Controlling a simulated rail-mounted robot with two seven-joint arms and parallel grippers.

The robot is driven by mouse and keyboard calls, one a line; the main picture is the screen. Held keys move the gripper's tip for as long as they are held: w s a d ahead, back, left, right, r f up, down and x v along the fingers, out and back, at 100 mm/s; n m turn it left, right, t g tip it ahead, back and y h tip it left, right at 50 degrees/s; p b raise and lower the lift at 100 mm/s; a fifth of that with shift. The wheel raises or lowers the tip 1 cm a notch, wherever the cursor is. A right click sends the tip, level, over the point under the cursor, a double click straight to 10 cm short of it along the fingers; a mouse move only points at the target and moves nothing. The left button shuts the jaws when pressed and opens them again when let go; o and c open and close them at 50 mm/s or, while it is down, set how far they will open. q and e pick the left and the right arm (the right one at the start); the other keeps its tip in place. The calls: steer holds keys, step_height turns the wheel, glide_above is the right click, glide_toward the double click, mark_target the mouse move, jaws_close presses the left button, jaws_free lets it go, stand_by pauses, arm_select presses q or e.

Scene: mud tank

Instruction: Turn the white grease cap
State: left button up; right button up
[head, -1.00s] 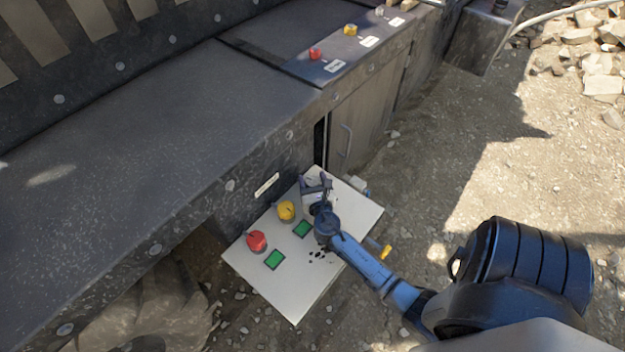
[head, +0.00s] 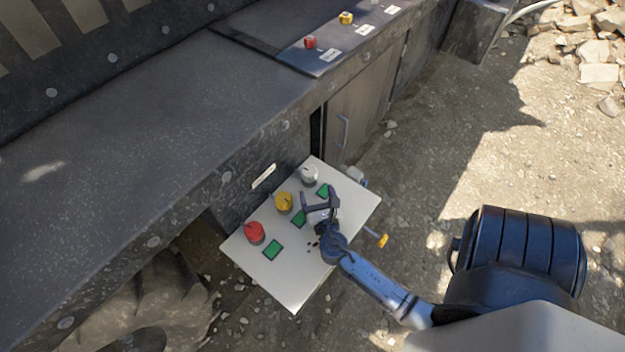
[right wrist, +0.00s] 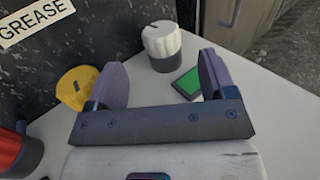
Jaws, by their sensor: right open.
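The white grease cap (head: 308,175) stands upright on the light panel (head: 290,280), at the far end of a row with the yellow cap (head: 284,202) and the red cap (head: 255,232). In the right wrist view the white cap (right wrist: 161,42) has a dark mark on top and a dark base, and sits beyond the fingers. My right gripper (head: 320,196) is open and empty, on the near side of the white cap and apart from it. In the right wrist view its fingers (right wrist: 162,82) are spread wide. My left gripper is not in view.
Green squares (head: 272,250) lie on the panel beside the caps. A dark tank wall with a GREASE label (right wrist: 36,20) rises behind the panel. A yellow-handled valve (head: 380,240) sticks out at the panel's right edge. More caps (head: 310,42) stand on the ledge above.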

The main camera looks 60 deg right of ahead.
steer(key=shift+v, duration=2.5)
steer(key=shift+a, duration=0.1)
